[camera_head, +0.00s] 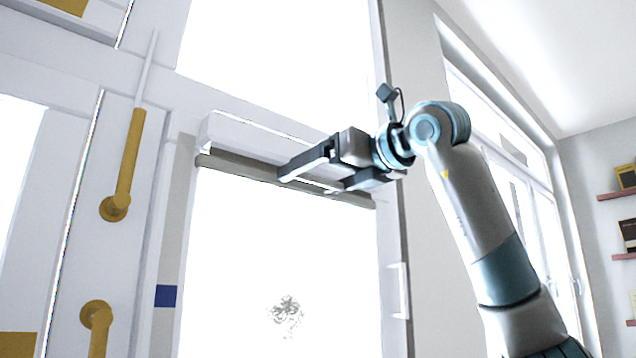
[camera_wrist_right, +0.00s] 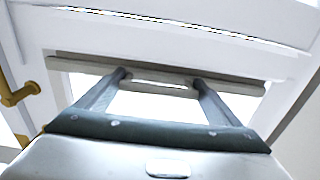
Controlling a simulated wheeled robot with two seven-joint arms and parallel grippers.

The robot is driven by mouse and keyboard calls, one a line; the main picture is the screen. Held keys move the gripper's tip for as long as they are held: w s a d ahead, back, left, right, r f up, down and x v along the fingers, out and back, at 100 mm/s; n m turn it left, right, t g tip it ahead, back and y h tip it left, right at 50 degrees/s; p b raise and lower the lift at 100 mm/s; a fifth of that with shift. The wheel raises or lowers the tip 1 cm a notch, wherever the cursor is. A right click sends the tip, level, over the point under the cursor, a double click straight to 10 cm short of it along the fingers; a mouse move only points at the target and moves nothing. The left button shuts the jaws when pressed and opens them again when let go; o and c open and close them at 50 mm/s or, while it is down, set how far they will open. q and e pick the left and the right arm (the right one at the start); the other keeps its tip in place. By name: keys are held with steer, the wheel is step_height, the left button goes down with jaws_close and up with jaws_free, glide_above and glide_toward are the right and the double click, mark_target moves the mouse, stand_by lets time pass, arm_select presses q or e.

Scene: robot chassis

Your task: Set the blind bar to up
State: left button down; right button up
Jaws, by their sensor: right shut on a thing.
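The blind bar (camera_head: 235,166) is a thin grey-brown bar across the top of the bright window, just under a white housing (camera_head: 245,137). It tilts in the head view because of the camera angle. In the right wrist view the bar (camera_wrist_right: 85,68) runs across the picture at the fingertips. My right gripper (camera_head: 308,182) is at the bar, right of its middle in the head view, and is shut on it. Its two dark fingers (camera_wrist_right: 160,78) reach the bar in the wrist view; the exact contact is hard to see. My left gripper is not in view.
A white door with yellow handles (camera_head: 125,165) stands left of the window. A white handle (camera_head: 399,290) sits on the frame at the window's right. Shelves with dark items (camera_head: 618,197) are on the far right wall. The area below the bar is clear.

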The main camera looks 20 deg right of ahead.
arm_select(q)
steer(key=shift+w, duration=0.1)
arm_select(e)
steer(key=shift+s+d+r, duration=0.15)
steer(key=shift+r, duration=0.25)
steer(key=o, duration=1.1)
steer(key=shift+o, duration=1.3)
steer(key=shift+f, duration=0.1)
arm_select(q)
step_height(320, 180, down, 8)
steer(key=b, duration=0.7)
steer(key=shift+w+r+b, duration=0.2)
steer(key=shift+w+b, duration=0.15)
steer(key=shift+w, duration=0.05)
arm_select(e)
steer(key=v, duration=1.7)
steer(key=shift+s+f, duration=0.1)
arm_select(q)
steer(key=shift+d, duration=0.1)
